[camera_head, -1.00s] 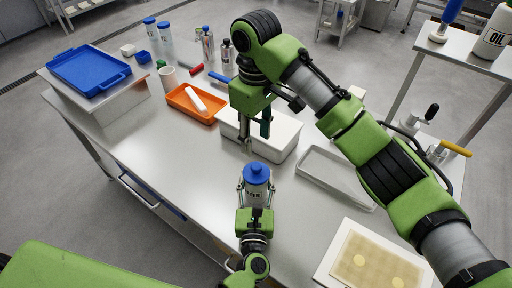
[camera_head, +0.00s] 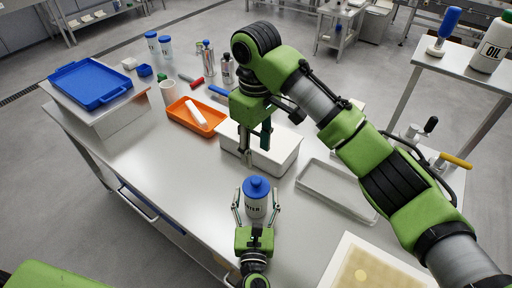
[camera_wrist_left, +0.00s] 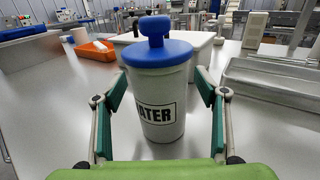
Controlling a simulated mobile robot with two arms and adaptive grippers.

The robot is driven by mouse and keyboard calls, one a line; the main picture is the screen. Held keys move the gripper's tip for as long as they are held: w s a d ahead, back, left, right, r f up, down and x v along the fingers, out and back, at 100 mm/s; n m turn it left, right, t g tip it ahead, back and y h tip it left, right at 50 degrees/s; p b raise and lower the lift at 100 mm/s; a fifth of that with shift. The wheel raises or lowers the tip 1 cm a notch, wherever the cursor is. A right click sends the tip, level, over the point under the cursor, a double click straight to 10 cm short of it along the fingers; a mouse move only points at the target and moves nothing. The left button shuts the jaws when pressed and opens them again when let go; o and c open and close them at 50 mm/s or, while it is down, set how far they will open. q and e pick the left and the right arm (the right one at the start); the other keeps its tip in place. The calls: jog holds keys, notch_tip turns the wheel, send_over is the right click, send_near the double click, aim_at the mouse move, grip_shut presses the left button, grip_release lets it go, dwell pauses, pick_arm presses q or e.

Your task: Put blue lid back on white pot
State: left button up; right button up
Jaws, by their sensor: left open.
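The white pot (camera_head: 256,207), marked WATER, stands upright on the steel table. It also shows in the left wrist view (camera_wrist_left: 160,86). The blue lid (camera_head: 256,187), with a round knob, sits on top of the pot; in the left wrist view the lid (camera_wrist_left: 156,50) covers the pot's mouth and looks about level. My left gripper (camera_head: 257,208) is open, with one finger on each side of the pot and gaps visible between fingers and pot. My right gripper (camera_head: 255,148) points down beyond the pot, by the white container, with its fingers apart and nothing seen between them.
A white container (camera_head: 282,157) stands behind the pot, and a grey metal tray (camera_head: 338,190) lies to its right. An orange tray (camera_head: 178,117) and a blue tray (camera_head: 70,84) are at the left. The table left of the pot is clear.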

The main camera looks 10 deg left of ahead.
pick_arm(q)
jog(key=s, duration=0.3)
jog(key=s+d, duration=0.1)
jog(key=s, duration=0.3)
jog(key=s+d, duration=0.1)
jog(key=s, duration=0.2)
jog(key=shift+s, duration=0.35)
